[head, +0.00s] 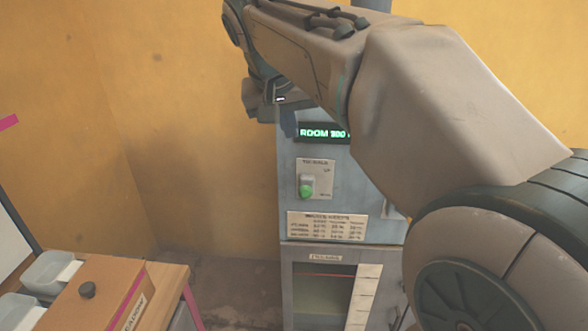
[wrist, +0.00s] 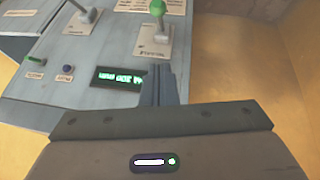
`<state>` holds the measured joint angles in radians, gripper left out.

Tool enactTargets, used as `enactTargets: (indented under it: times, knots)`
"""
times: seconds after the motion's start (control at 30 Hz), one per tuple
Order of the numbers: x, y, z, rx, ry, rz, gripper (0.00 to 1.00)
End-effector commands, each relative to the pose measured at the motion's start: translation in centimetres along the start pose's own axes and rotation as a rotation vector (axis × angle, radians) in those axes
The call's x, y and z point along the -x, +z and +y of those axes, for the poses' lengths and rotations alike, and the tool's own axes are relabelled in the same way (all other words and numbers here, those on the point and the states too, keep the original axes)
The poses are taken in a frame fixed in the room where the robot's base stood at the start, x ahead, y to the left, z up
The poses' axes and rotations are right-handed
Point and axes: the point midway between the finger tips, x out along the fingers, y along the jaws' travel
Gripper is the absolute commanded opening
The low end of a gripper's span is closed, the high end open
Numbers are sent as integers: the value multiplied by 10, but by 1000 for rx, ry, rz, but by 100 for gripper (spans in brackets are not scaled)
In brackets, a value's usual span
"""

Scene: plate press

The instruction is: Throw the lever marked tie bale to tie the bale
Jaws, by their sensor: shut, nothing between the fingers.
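The tie bale lever (head: 306,190) has a green knob and sits on a pale plate on the front of the grey press. The plate's small print is hard to read, apart from "UP" near its top right. The knob hangs low on the plate. In the wrist view a green-knobbed lever (wrist: 157,8) shows at the top edge, partly cut off. My gripper (head: 289,126) is above the lever, near the green display, and apart from the lever. In the wrist view its fingers (wrist: 160,84) are together and empty, beside the display.
The press's green display (head: 323,133) is partly hidden by my arm. A printed table (head: 326,226) is below the lever, above a lower door (head: 322,285). The wrist view also shows a second lever (wrist: 88,14) and a blue button (wrist: 68,68). A wooden bench (head: 170,283) stands left.

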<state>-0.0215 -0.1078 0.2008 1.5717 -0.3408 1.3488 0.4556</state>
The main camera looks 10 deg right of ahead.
Motion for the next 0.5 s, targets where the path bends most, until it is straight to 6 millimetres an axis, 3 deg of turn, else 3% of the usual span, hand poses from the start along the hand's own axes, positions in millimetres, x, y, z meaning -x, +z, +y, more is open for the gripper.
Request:
enactTargets:
  times: [0.27, 0.5]
  knots:
    - [-20, 1, 0, 1, 1, -4, 0]
    - [-69, 1, 0, 1, 2, -6, 0]
